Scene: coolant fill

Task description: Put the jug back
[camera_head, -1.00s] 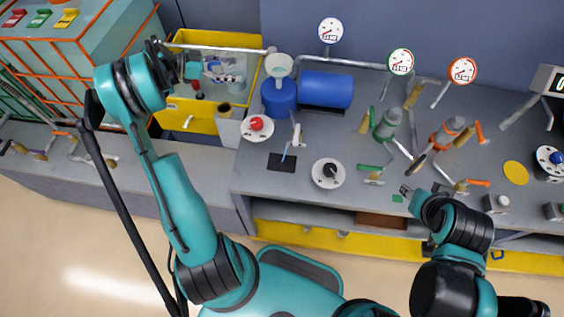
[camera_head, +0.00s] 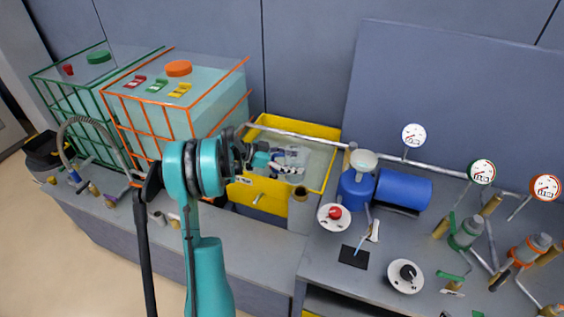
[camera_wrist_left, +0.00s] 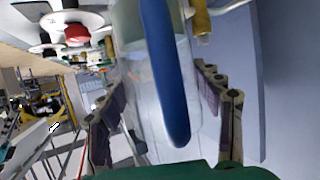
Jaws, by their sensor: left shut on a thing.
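In the wrist view, a clear jug (camera_wrist_left: 190,95) with a long blue handle (camera_wrist_left: 168,75) fills the space between the fingers of my left gripper (camera_wrist_left: 165,110). The left gripper is shut on this jug, on its handle side as far as I can tell. In the head view, my left gripper (camera_head: 258,157) is over the left part of the yellow basin (camera_head: 318,206). The jug is hard to make out there, because my wrist and the clutter in the basin overlap it. My right gripper is out of view.
Orange-framed (camera_head: 222,96) and green-framed tanks stand to the left. A blue cylinder (camera_head: 403,190) and blue container (camera_head: 356,190) stand right of the basin. The low grey bench front (camera_head: 255,250) is mostly clear.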

